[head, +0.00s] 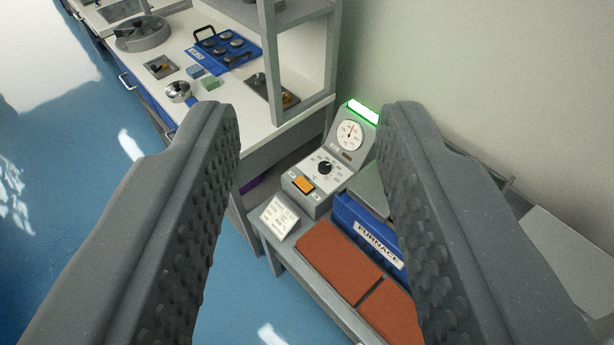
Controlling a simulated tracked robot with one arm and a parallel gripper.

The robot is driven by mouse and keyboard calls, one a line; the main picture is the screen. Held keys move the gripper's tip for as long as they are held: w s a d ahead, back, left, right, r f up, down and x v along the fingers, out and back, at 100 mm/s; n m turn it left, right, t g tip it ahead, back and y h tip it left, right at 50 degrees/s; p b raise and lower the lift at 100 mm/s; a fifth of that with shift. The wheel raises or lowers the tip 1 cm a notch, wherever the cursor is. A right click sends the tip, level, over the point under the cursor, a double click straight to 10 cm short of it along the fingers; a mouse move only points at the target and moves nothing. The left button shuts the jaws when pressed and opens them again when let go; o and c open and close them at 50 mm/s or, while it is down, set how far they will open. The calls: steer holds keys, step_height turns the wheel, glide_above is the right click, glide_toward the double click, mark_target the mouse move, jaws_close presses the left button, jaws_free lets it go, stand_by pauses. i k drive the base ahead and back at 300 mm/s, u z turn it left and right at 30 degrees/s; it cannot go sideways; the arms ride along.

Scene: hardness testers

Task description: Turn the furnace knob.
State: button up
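The furnace knob (325,167) is a small black round knob on the sloped face of a grey control box (318,198). Above it on the box are a round white dial gauge (349,135) and a lit green strip (363,111). An orange switch (303,185) sits below the knob. A blue panel labelled FURNACE (372,238) stands right of the box, partly behind my right finger. My gripper (312,125) is open and empty. The knob shows between its two fingers, farther off and apart from them.
The control box stands on a low grey bench (300,262) with red-brown slabs (338,262) and a small white sign (279,217). A white worktop (245,122) with a shelf frame (303,75), a blue tray (225,48) and small items lies to the left. A wall rises behind right.

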mark_target(324, 167)
steer(key=z, duration=0.2)
steer(key=i, duration=0.9)
steer(key=u, duration=0.1)
